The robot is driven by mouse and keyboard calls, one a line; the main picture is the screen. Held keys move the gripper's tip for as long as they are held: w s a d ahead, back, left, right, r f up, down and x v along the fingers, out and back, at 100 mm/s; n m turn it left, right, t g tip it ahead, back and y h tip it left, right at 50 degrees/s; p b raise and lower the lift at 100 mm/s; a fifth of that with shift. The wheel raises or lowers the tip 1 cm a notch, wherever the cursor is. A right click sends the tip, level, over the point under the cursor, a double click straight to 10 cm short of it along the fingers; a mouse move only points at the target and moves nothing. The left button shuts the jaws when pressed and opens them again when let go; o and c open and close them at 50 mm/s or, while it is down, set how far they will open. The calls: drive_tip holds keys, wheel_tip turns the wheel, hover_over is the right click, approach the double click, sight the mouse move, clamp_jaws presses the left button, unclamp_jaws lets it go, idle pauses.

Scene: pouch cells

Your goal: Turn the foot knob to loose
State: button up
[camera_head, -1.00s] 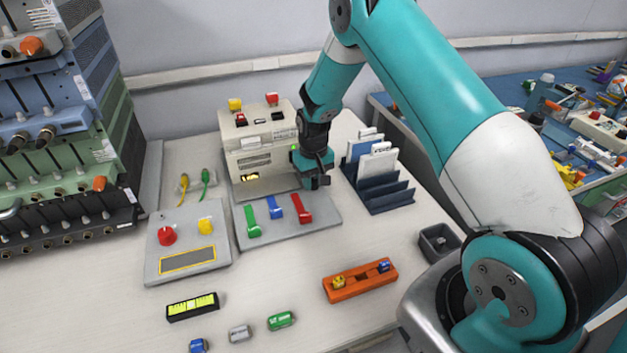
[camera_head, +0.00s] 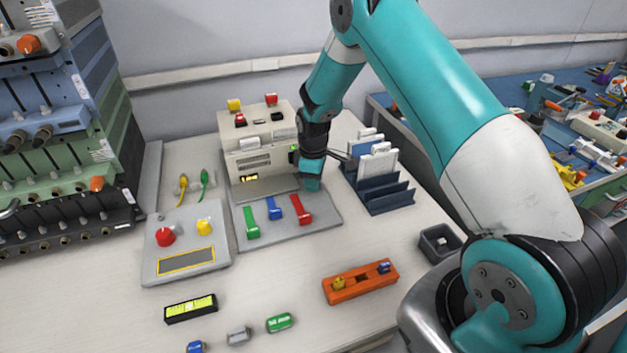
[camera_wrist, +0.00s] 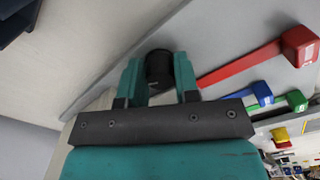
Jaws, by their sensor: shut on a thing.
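In the wrist view my gripper (camera_wrist: 160,82) has its two teal fingers on either side of a dark round knob (camera_wrist: 159,66), shut on it. The knob sits near the edge of the grey plate (camera_wrist: 212,40). In the head view my gripper (camera_head: 311,184) points down at the back right of the grey plate (camera_head: 325,216), beside the beige machine, and hides the knob there. Any marking on the knob does not show.
Red (camera_head: 302,209), blue (camera_head: 274,208) and green (camera_head: 251,222) levers stand on the plate, left of my gripper. The beige machine (camera_head: 262,158) is behind them. A dark blue rack (camera_head: 383,193) holding white cards stands close on the right.

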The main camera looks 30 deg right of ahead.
drive_tip(key=shift+n, duration=1.2)
drive_tip(key=shift+w+r, duration=0.1)
drive_tip(key=o, duration=0.9)
wheel_tip(320, 180, up, 17)
drive_tip(key=shift+r+b, duration=0.15)
drive_tip(key=shift+b, duration=0.3)
